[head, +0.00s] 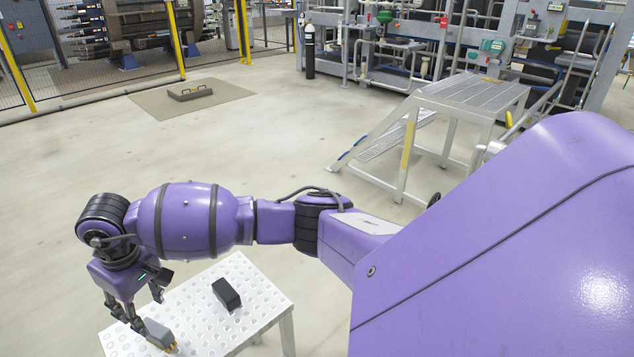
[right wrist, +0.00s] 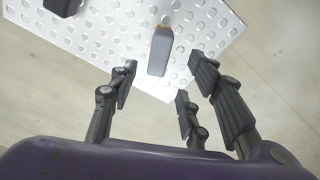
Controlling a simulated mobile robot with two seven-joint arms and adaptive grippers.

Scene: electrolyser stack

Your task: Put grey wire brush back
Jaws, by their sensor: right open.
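The grey wire brush (head: 158,333) lies on a perforated light metal surface (head: 245,267), near its left end in the head view. In the right wrist view the brush (right wrist: 160,52) is a grey block with a tan edge at its far end. My right gripper (head: 147,312) is over that end of the surface, fingers pointing down, close to the brush. In the right wrist view the open fingers (right wrist: 162,82) stand on both sides of the brush's near end, with visible gaps. Its height above the brush is hard to tell. My left gripper is not in view.
A black block (head: 226,293) lies on the same surface, right of the brush; it also shows in the right wrist view (right wrist: 62,5). A metal step platform (head: 470,92) stands further back. A floor mat (head: 190,98) holds a flat box. Much floor between is clear.

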